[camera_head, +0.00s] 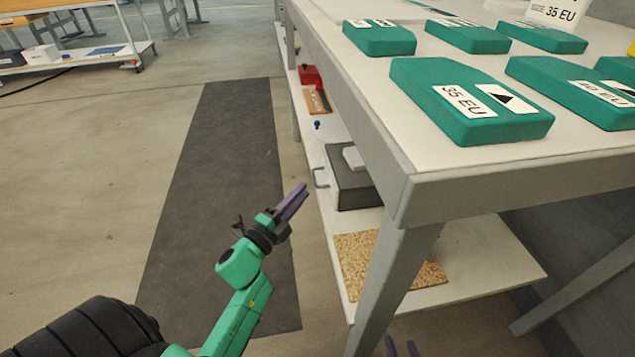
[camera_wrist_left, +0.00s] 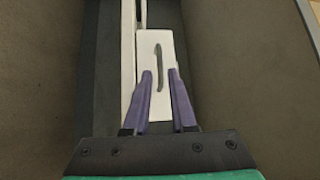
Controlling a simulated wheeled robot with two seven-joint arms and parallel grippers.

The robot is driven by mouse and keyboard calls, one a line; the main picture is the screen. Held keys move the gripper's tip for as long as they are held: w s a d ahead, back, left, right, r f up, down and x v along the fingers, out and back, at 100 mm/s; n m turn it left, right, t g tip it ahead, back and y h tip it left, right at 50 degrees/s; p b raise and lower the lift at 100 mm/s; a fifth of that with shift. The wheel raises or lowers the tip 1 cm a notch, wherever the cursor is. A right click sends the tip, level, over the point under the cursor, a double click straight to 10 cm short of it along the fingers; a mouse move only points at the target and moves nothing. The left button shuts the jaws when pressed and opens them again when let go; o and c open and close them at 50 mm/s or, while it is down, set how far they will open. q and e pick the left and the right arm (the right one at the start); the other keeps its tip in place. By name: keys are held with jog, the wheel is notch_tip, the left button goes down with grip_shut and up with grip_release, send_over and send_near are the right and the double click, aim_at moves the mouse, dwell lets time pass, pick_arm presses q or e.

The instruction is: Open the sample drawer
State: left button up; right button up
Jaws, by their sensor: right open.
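The sample drawer (camera_head: 346,190) is in a dark grey box on the lower shelf under the table. Its grey bar handle (camera_head: 318,178) sticks out to the left, past the shelf edge. In the left wrist view a pale panel bears a dark upright handle (camera_wrist_left: 159,66). My left gripper (camera_head: 303,190) is just left of and in front of the drawer, its purple fingers pointing up and right. In the wrist view its fingertips (camera_wrist_left: 160,75) are apart, with nothing held and the handle showing beyond them. My right gripper (camera_head: 402,345) shows only two separate fingertips at the bottom edge.
The table top (camera_head: 366,98) overhangs the shelf and carries several green blocks. A table leg (camera_head: 392,270) stands right of my left gripper. A speckled board (camera_head: 352,262) and a red box (camera_head: 309,75) are on the shelf. The dark floor mat (camera_head: 215,170) is clear.

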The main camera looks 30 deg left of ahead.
aim_at(315, 177)
pick_arm(q)
jog(key=w, duration=0.4)
jog(key=w+d+b, duration=0.1)
jog(key=w, duration=0.1)
jog(key=shift+w+r, duration=0.35)
jog(key=shift+r, duration=0.05)
grip_shut()
dwell(0.9)
